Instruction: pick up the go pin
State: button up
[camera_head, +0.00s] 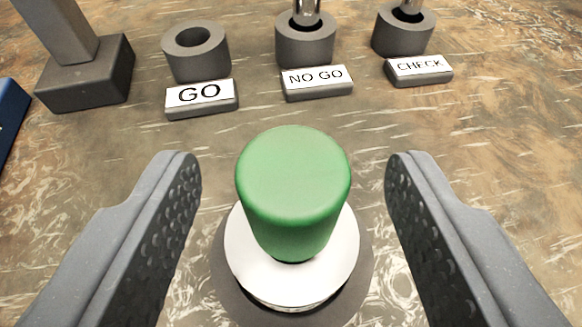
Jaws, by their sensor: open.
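A green cylinder (293,190) stands upright in the middle of the view on a white round disc (245,255), which rests on a dark grey round base. I cannot tell from its look whether it is the go pin. The holder labelled GO (196,50) is a grey ring at the back left, and its hole looks empty. My gripper (294,170) is open, one finger on each side of the green cylinder. Gaps show between both fingers and the cylinder. The lower part of the round base is cut off by the bottom of the frame.
Grey holders behind the labels NO GO (317,82) and CHECK (419,70) each hold a metal pin. The GO label (201,97) stands before its ring. A dark block with a post (88,75) is at the back left. A dark blue thing (10,115) shows at the left edge.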

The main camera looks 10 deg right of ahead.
aim_at(292, 148)
jog(key=shift+b+x, duration=0.6)
jog(key=shift+x, duration=1.4)
grip_shut()
jog(key=shift+r, duration=0.15)
